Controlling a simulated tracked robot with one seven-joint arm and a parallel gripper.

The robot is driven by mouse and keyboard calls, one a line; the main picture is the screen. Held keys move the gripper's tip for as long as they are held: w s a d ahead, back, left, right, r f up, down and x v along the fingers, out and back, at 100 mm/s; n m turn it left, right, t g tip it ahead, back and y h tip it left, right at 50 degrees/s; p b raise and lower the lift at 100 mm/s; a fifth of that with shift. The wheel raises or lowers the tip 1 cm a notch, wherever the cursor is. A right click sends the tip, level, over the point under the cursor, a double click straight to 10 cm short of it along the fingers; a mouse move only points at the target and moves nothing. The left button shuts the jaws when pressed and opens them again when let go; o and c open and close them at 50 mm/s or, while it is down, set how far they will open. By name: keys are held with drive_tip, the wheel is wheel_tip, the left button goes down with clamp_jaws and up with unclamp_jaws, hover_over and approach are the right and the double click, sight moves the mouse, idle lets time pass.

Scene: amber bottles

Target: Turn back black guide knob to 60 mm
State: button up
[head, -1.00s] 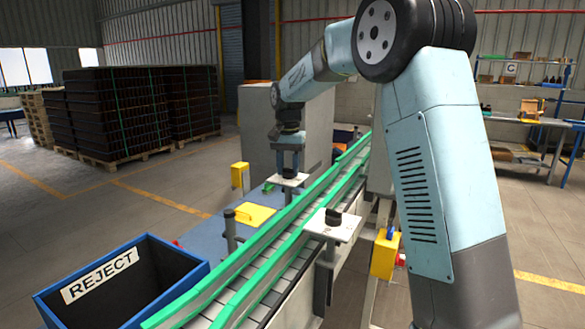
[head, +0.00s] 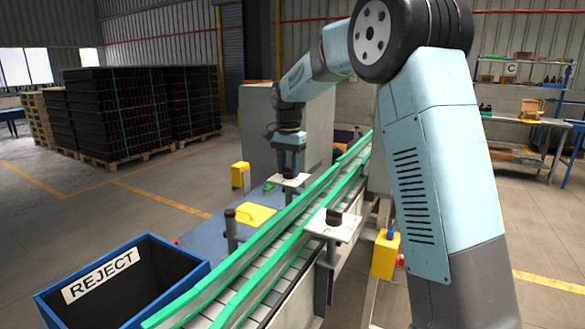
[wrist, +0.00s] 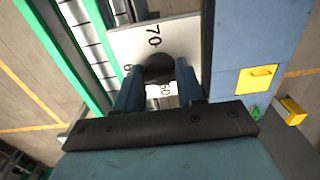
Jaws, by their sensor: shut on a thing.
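The black guide knob (wrist: 158,68) sits on a white dial plate (wrist: 130,42) beside the green-railed conveyor. In the wrist view the plate shows "70" above the knob, part of a number at the left, and a partly covered number below that looks like "50" or "60". I cannot make out a pointer mark on the knob. My gripper (wrist: 159,78) is shut on the knob, one blue finger on each side. In the head view, my gripper (head: 289,166) points straight down onto the same knob (head: 289,173) and plate (head: 291,181).
Green guide rails (head: 300,208) run along the conveyor. A second black knob (head: 334,216) stands on a nearer white plate (head: 328,231). A blue reject bin (head: 125,285) is at front left, and a grey cabinet (head: 262,130) stands behind my gripper.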

drive_tip(key=o, duration=1)
drive_tip(key=shift+o, duration=0.2)
drive_tip(key=shift+r, duration=0.1)
wheel_tip(320, 180, up, 14)
drive_tip(key=shift+f, duration=0.25)
drive_tip(key=shift+d, duration=0.1)
